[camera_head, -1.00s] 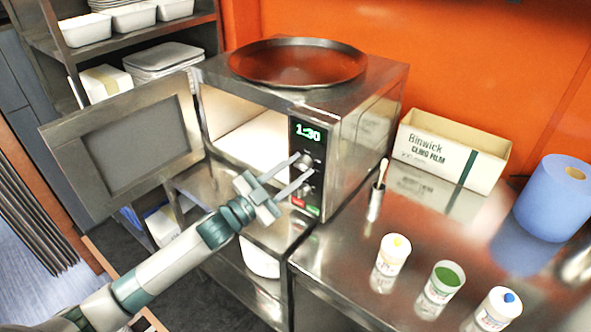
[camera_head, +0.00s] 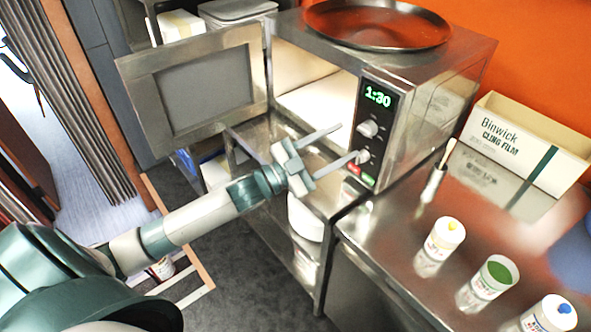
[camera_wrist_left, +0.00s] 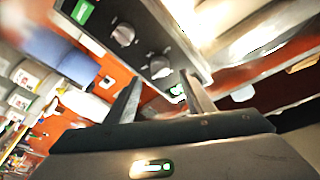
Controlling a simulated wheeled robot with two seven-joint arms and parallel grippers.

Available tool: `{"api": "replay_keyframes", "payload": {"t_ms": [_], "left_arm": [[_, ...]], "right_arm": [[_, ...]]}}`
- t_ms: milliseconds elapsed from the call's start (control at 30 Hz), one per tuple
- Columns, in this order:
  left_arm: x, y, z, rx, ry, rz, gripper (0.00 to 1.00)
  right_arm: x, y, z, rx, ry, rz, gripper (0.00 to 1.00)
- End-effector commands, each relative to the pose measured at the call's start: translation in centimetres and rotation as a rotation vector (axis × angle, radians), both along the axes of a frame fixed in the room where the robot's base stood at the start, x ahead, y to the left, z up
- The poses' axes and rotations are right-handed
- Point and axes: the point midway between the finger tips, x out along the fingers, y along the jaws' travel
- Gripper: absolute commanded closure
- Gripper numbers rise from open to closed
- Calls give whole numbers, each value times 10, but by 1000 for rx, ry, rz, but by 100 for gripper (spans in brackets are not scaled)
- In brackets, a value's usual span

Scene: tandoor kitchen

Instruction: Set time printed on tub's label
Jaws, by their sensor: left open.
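The microwave (camera_head: 432,95) stands with its door (camera_head: 205,85) swung open to the left. Its display (camera_head: 377,95) reads 1:30. Below it are an upper knob (camera_head: 368,129), a lower knob (camera_head: 362,157), and red and green buttons. Both knobs also show in the left wrist view, one at the top (camera_wrist_left: 123,35), one nearer the fingers (camera_wrist_left: 160,67). My left gripper (camera_head: 348,141) is open and empty, in front of the panel's left side; its lower finger overlaps the lower knob in the picture. I cannot tell whether it touches. My right gripper is not in view. Tub labels are too small to read.
On the counter are a yellow-topped tub (camera_head: 445,236), a green-topped tub (camera_head: 494,276), a blue-topped tub (camera_head: 550,316), a cup with a brush (camera_head: 433,183) and a cling film box (camera_head: 527,145). A pan (camera_head: 376,22) sits on the microwave. A small tub (camera_head: 163,268) is on the floor.

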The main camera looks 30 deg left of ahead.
Motion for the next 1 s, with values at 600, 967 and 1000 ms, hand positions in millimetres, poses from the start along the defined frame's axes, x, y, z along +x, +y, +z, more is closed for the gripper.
{"api": "replay_keyframes", "payload": {"t_ms": [600, 967, 1000], "left_arm": [[-79, 50, -22, -1, 2, -1, 51], [-96, 61, -24, -1, 0, -1, 51], [-96, 61, -24, 0, -1, -1, 51]], "right_arm": [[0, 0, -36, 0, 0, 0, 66], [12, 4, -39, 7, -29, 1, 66], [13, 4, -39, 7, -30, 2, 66]]}}
